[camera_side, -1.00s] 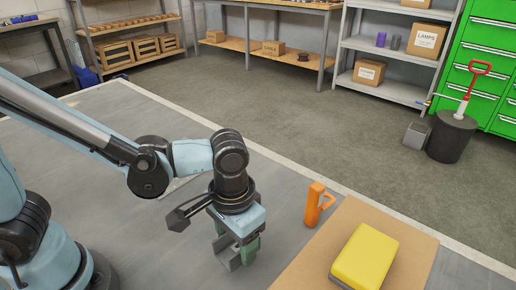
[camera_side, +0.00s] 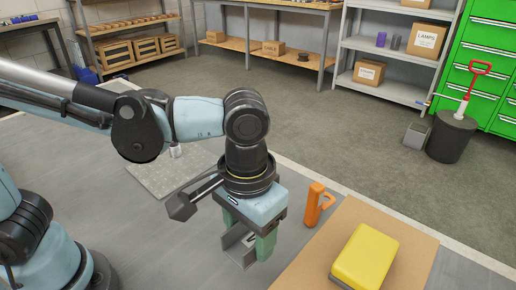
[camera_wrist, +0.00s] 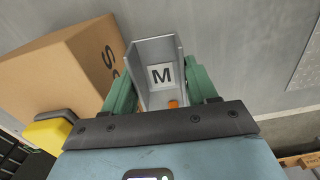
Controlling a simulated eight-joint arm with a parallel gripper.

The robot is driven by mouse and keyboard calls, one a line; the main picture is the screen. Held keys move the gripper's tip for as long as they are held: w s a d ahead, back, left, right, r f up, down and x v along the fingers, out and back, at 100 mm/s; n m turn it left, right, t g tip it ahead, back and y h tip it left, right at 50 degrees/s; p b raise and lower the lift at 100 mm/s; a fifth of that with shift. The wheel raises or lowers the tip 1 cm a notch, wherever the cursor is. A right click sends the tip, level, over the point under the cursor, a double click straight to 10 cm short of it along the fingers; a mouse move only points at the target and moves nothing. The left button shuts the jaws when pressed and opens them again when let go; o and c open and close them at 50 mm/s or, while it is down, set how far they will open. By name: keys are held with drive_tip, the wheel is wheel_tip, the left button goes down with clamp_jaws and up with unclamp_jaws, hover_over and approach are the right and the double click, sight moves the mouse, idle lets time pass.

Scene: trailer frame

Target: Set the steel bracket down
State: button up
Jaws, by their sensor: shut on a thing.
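The steel bracket (camera_wrist: 141,62) is a grey U-shaped channel with a white label marked "M" inside it. My gripper (camera_wrist: 161,88) is shut on it, one green finger along each side, in the wrist view. A small orange spot shows at the bracket's near end; I cannot tell what it is. In the side view, my gripper (camera_side: 247,240) points down over the grey table, with the bracket (camera_side: 236,246) between its fingers. The bracket seems to be just above the table, but its underside is hidden and I cannot tell the gap.
A cardboard box (camera_side: 300,272) stands right of my gripper, with a yellow block (camera_side: 365,252) on top. The box (camera_wrist: 50,80) is close left of the bracket in the wrist view. An orange clamp-like thing (camera_side: 315,204) stands behind it. A light speckled plate (camera_side: 165,172) lies left.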

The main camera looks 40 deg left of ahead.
drive_tip(key=w+a, duration=0.5)
drive_tip(key=w, duration=0.7)
drive_tip(key=shift+n, duration=0.3)
drive_tip(key=w+a+f, duration=0.2)
drive_tip(key=a, duration=0.1)
drive_tip(key=w+a+f, duration=0.2)
drive_tip(key=a, duration=0.1)
drive_tip(key=w+a+f, duration=0.3)
drive_tip(key=shift+w, duration=0.1)
drive_tip(key=shift+w+a+f, duration=0.25)
drive_tip(key=shift+a+f, duration=0.05)
drive_tip(key=shift+f, duration=2)
drive_tip(key=shift+f, duration=0.2)
drive_tip(key=o, duration=1.3)
drive_tip(key=shift+r, duration=0.15)
